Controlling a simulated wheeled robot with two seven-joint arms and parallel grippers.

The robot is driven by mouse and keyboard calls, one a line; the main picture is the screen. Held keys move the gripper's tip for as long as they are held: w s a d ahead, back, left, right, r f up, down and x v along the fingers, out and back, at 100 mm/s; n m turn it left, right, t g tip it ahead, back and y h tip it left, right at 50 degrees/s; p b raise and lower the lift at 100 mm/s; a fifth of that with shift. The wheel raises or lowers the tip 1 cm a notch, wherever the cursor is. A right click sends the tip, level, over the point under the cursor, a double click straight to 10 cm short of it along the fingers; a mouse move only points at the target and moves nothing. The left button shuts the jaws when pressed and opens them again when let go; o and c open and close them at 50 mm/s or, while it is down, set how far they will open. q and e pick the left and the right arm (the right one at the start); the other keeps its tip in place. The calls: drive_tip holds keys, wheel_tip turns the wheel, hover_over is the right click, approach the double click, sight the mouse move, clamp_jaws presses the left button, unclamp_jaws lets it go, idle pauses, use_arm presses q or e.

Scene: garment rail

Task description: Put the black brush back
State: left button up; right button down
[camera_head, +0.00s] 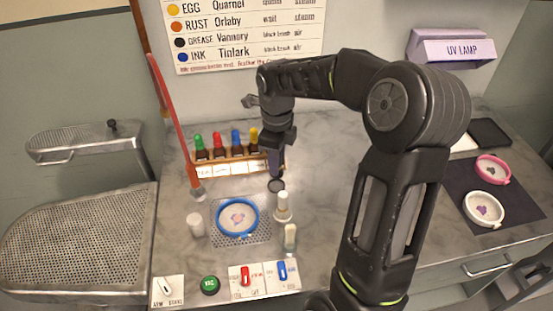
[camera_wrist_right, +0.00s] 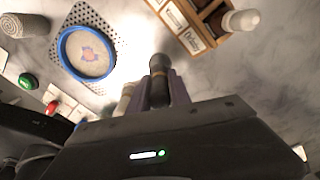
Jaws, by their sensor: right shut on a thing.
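My right gripper (camera_head: 276,163) reaches down over the marble counter, just right of the bottle rack. It is shut on the black brush (camera_head: 276,185), whose dark round end shows below the fingers. In the right wrist view, the black brush (camera_wrist_right: 159,66) stands out between the fingers of the right gripper (camera_wrist_right: 162,92). Its upper part is hidden by the gripper in the head view. I cannot tell whether its end touches the counter. A white brush (camera_head: 283,207) stands just below it. My left gripper is not in view.
A wooden rack (camera_head: 232,166) with several coloured-cap bottles stands left of the gripper. A blue hoop (camera_head: 237,217) lies on a perforated plate in front. A cream block (camera_head: 290,236) and switches (camera_head: 245,276) are nearer the front edge. A dark mat (camera_head: 460,190) with two hoops lies right.

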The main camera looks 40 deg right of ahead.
drive_tip(key=shift+f+b, duration=0.6)
drive_tip(key=shift+f, duration=0.7)
drive_tip(key=shift+b, duration=0.3)
drive_tip(key=shift+f+b, duration=0.35)
drive_tip(key=shift+f, duration=0.05)
idle(0.9)
drive_tip(key=shift+f+b, duration=0.35)
drive_tip(key=shift+f, duration=0.05)
drive_tip(key=shift+f, duration=0.2)
idle(0.4)
idle(0.4)
drive_tip(key=c, duration=0.8)
unclamp_jaws()
drive_tip(key=shift+r, duration=0.2)
